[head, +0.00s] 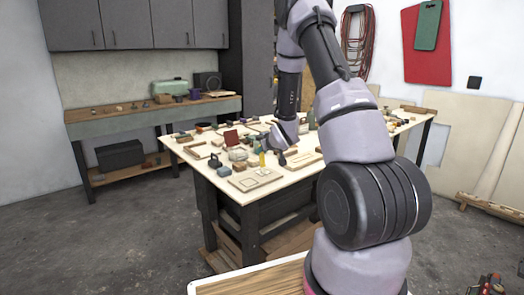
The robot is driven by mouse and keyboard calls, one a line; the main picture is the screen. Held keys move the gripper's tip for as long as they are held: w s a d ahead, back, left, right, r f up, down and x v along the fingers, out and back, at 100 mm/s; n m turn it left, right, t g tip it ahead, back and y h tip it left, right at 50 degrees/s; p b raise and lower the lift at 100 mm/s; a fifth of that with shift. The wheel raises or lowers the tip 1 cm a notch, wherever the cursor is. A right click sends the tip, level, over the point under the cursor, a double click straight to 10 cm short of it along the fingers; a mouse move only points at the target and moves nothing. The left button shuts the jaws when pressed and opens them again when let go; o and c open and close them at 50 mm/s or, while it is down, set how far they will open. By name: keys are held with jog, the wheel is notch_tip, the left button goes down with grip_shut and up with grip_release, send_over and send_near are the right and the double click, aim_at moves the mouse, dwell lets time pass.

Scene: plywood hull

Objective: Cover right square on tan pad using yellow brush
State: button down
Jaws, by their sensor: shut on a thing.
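My gripper (270,147) is at the end of my arm, low over the worktable, small and partly hidden by my wrist. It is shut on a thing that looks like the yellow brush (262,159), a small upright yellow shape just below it. A flat tan pad (255,180) lies at the table's front left corner, in front of and below the yellow shape. Its squares are too small to tell apart. I cannot tell whether the brush touches anything.
The worktable (226,187) is crowded with small tools, blocks and frames around my gripper. A dark red thing (231,138) stands behind it to the left. A bench (150,113) runs along the back wall. Plywood sheets (465,135) lean at the right. Floor at the left is clear.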

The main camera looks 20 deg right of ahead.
jog(key=shift+s+d+f, duration=0.1)
jog(key=shift+s+f, duration=0.05)
jog(key=shift+s, duration=0.05)
jog(key=shift+s+d, duration=0.3)
jog(key=shift+s, duration=0.5)
jog(key=shift+w, duration=0.15)
jog(key=shift+w+a+r, duration=0.15)
jog(key=shift+w+a, duration=0.05)
jog(key=shift+w, duration=0.35)
jog(key=shift+w+a+r, duration=0.1)
jog(key=shift+w+a, duration=0.1)
jog(key=shift+w, duration=0.35)
jog(key=w, duration=0.4)
jog(key=shift+w+a+f, duration=0.1)
jog(key=shift+w, duration=0.1)
